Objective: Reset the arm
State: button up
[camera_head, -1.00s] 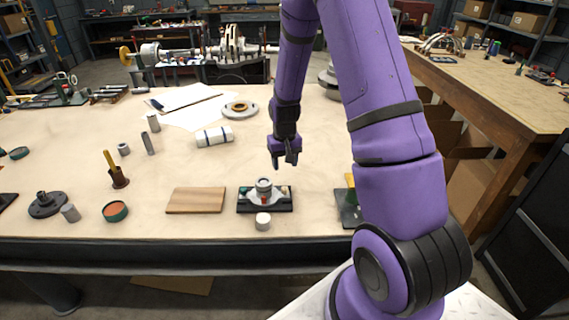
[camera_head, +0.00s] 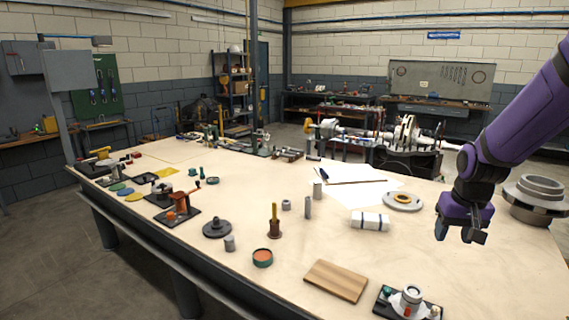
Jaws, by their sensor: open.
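My purple arm comes in from the right edge. My gripper (camera_head: 461,236) hangs above the right part of the workbench (camera_head: 325,232), pointing down. Its jaws are apart with nothing between them. The casing on its dark base plate (camera_head: 408,303) sits below and to the left of the gripper at the bottom edge of the view, partly cut off by the frame. The gripper is apart from it.
A wooden board (camera_head: 336,280) lies left of the casing. A white roll (camera_head: 370,221), a ringed disc (camera_head: 403,201) and a large grey flanged part (camera_head: 538,198) lie around the gripper. Several small parts and tools stand along the bench to the left.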

jog(key=s+a+r+n+t, duration=0.1)
jog(key=s+a+r, duration=0.2)
jog(key=s+r, duration=0.5)
jog(key=s+a+r+n+t, duration=0.1)
jog(key=s+a+r, duration=0.3)
jog(key=s+r, duration=0.4)
jog(key=s+t, duration=0.1)
jog(key=s, duration=0.5)
jog(key=shift+s+a, duration=0.15)
jog(key=shift+r, duration=0.1)
